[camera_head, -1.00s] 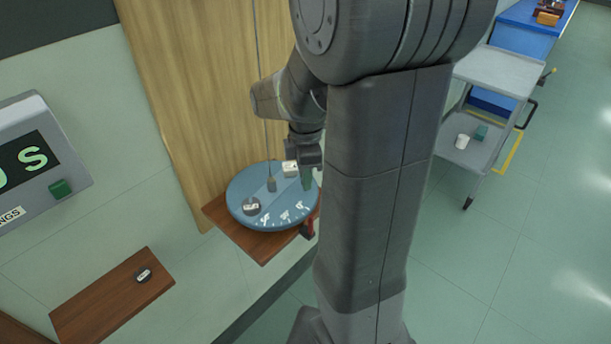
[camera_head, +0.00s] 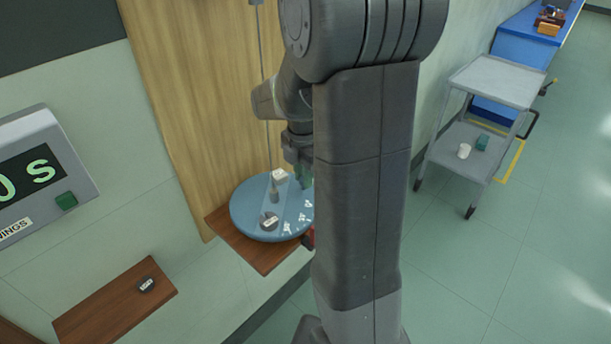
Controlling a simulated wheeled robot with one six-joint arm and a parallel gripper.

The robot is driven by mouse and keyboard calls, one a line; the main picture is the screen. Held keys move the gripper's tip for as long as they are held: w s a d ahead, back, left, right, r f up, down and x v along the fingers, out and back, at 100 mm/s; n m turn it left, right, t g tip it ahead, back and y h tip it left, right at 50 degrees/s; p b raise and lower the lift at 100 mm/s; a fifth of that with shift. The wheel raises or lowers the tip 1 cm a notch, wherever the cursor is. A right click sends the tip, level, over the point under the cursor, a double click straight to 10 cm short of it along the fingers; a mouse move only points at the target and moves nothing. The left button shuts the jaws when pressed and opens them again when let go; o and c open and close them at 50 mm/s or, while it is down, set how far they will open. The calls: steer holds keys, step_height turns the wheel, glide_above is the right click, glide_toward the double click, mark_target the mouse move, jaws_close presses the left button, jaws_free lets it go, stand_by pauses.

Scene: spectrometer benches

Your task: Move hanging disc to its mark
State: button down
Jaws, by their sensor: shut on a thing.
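The hanging disc (camera_head: 246,212) is a round blue plate with white markings along its lower right edge. A thin wire (camera_head: 267,120) comes down to a grey fitting (camera_head: 274,194) at its middle. A white block (camera_head: 280,176) and a small dark labelled weight (camera_head: 269,221) sit on it. My gripper (camera_head: 303,180) is at the disc's far right rim, shut on the disc; my arm hides most of the contact. A red piece (camera_head: 309,238) shows at the near right of the disc, partly behind my arm; I cannot tell whether it is the mark.
A brown shelf (camera_head: 268,259) lies below the disc, against a wooden panel (camera_head: 185,110). A lower brown shelf (camera_head: 112,308) holds a dark labelled weight (camera_head: 146,285). A grey display box (camera_head: 50,130) hangs at left. A grey cart (camera_head: 497,78) stands right, with open floor beyond.

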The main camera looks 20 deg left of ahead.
mark_target(295, 182)
steer(key=shift+w+a+n+p, duration=0.15)
steer(key=shift+w+a+n, duration=0.25)
steer(key=shift+a+n, duration=0.5)
steer(key=shift+w+a+n+p, duration=0.15)
steer(key=shift+w+a+n, duration=0.25)
steer(key=shift+n, duration=0.9)
steer(key=shift+a, duration=0.2)
steer(key=c, duration=1.3)
jaws_free()
steer(key=shift+o, duration=0.2)
step_height(295, 182, up, 14)
steer(key=shift+f, duration=0.1)
